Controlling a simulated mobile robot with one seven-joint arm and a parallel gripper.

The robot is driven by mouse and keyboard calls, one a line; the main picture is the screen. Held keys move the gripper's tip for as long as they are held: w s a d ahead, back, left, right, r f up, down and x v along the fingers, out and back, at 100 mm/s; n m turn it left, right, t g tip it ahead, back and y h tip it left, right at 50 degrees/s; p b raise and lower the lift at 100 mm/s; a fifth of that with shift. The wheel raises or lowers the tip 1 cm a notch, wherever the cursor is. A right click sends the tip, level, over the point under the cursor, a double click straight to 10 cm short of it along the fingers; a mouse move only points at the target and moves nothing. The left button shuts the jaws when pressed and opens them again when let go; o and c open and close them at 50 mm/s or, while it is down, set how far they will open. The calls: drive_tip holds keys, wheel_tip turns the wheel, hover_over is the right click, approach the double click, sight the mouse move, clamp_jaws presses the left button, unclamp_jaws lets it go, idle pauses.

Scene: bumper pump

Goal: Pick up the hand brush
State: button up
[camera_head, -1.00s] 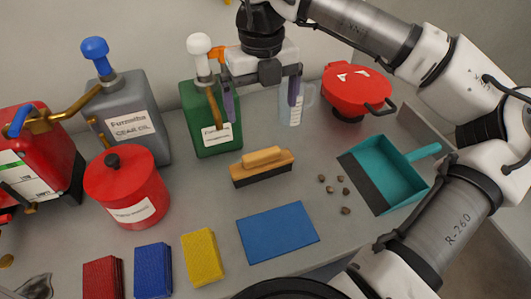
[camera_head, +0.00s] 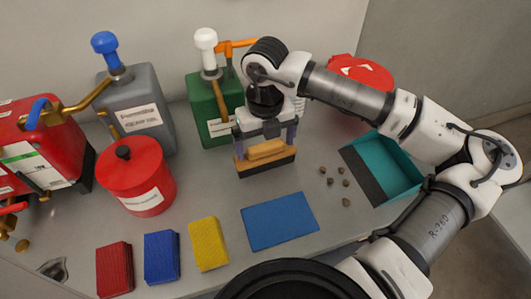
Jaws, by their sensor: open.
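The hand brush (camera_head: 266,151) has a light wooden handle and back with dark bristles below. It stands bristles down on the grey bench, behind the blue mat. My gripper (camera_head: 265,150) points down over the brush. Its two fingers are open, one near each end of the brush. They come down to about the height of the wooden handle. From this view I cannot tell whether they touch the wood.
A green can (camera_head: 212,113) stands close behind-left of my gripper. A red lidded tin (camera_head: 140,182), a grey can (camera_head: 143,112), a blue mat (camera_head: 279,222), a teal dustpan (camera_head: 402,165) and several small brown bits (camera_head: 345,183) surround the brush. Sponges (camera_head: 208,244) line the front.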

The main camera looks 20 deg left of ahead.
drive_tip(key=c, duration=1.1)
drive_tip(key=shift+r, duration=0.1)
